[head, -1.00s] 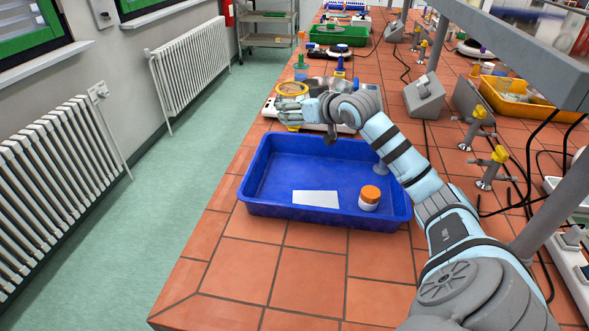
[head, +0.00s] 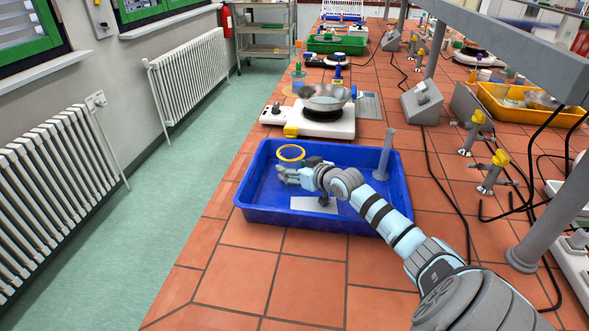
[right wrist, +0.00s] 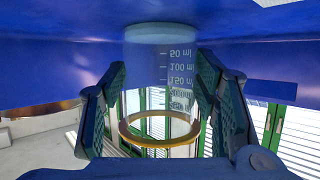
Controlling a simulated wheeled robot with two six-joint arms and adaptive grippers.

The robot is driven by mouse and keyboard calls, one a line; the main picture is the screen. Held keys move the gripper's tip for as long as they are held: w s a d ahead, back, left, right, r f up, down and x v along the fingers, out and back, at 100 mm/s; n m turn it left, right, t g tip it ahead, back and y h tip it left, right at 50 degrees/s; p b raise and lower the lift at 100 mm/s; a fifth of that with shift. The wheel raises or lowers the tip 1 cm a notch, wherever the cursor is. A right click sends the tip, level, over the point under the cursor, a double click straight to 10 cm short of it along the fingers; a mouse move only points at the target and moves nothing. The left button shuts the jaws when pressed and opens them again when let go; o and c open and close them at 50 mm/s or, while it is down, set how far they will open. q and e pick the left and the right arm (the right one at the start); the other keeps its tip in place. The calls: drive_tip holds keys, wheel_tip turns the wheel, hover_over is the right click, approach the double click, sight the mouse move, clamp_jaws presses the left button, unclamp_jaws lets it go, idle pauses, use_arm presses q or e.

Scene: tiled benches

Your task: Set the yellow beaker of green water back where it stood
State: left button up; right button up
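The yellow-rimmed beaker (head: 291,153) is upright at the left part of the blue tray (head: 255,214). My right gripper (head: 285,168) is around it from the right. My left gripper is not in view.
A white card (head: 312,204) lies in the tray, and a grey cylinder (head: 385,155) stands at its right. A hotplate (head: 330,127) with a metal bowl (head: 325,98) is behind the tray. Gas taps (head: 478,130) stand at right. Tiles in front of the tray are clear.

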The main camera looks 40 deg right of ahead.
drive_tip(key=o, duration=0.3)
drive_tip(key=shift+o, duration=0.2)
drive_tip(key=p+v, duration=0.1)
drive_tip(key=v, duration=0.2)
drive_tip(key=p+v, duration=0.2)
drive_tip(key=v, duration=0.2)
drive_tip(key=shift+s+a+f, duration=0.15)
drive_tip(key=shift+s+f, duration=0.05)
drive_tip(key=shift+s+a, duration=0.1)
drive_tip(key=shift+s, duration=0.15)
drive_tip(key=shift+w+f, duration=0.1)
